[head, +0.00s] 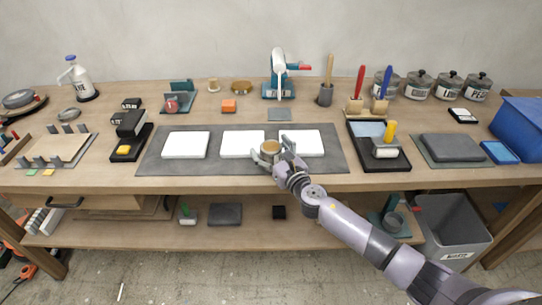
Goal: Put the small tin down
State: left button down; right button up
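The small tin (270,147), a round gold-brown tin, is between the fingers of my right gripper (271,153). The fingers are closed in around its sides. The tin is over the dark grey mat (220,168), in front of the gap between the middle white block (240,143) and the right white block (314,142). I cannot tell whether it touches the mat. My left gripper is not in view.
A third white block (186,145) lies at the left of the mat. A black tray (399,159) with a roller stands to the right. The mat's front strip is clear.

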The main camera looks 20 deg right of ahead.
jog(key=c, duration=1.6)
